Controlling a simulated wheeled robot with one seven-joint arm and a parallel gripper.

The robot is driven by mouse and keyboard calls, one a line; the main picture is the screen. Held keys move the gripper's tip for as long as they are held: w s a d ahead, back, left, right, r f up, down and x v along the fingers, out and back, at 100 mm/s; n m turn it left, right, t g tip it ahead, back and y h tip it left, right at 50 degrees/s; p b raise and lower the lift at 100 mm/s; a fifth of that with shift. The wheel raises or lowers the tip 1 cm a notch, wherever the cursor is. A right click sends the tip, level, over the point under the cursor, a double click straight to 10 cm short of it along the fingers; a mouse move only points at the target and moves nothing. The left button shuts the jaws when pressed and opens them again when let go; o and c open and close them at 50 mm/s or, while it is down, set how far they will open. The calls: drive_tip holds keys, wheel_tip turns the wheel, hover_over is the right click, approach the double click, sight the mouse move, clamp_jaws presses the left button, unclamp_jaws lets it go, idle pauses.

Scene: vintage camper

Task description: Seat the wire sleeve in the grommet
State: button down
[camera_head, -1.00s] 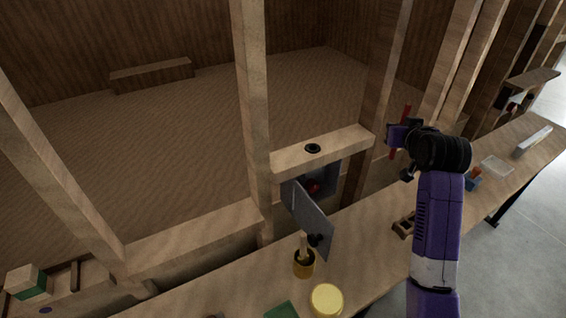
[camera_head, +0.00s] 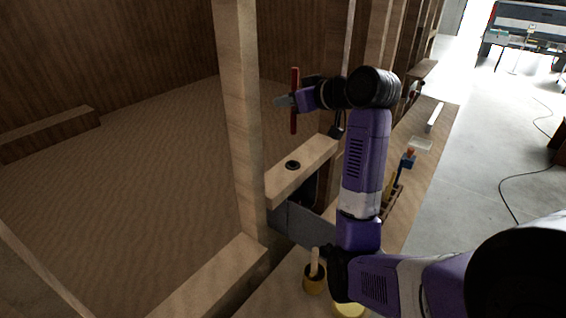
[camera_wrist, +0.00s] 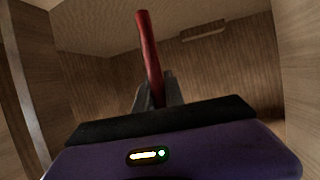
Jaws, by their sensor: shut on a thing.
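The wire sleeve is a thin red rod (camera_head: 295,101), held near upright in the head view. My gripper (camera_head: 284,102) is shut on it around its middle. In the wrist view the sleeve (camera_wrist: 150,55) rises from between the fingers (camera_wrist: 157,95), leaning slightly left. The grommet (camera_head: 293,165) is a black ring with a dark hole in the top of the wooden crosspiece (camera_head: 312,168). The sleeve's lower end is above the crosspiece and apart from the grommet, which lies below it in the picture. The grommet is not visible in the wrist view.
A wooden stud (camera_head: 240,120) stands left of the crosspiece. A grey panel door (camera_head: 300,228) hangs open below it. Open space lies behind the crosspiece.

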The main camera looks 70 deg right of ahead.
sight(287, 162)
wheel_tip(287, 162, down, 16)
drive_tip(key=shift+p, duration=0.4)
drive_tip(key=shift+f, duration=0.1)
drive_tip(key=c, duration=1.4)
unclamp_jaws()
drive_tip(key=shift+c, duration=0.2)
drive_tip(key=shift+s+r, duration=0.1)
drive_tip(key=shift+r, duration=0.1)
drive_tip(key=b+v, duration=0.1)
drive_tip(key=v, duration=1)
drive_tip(key=shift+s+a, duration=0.2)
drive_tip(key=shift+s, duration=0.15)
drive_tip(key=shift+r, duration=0.1)
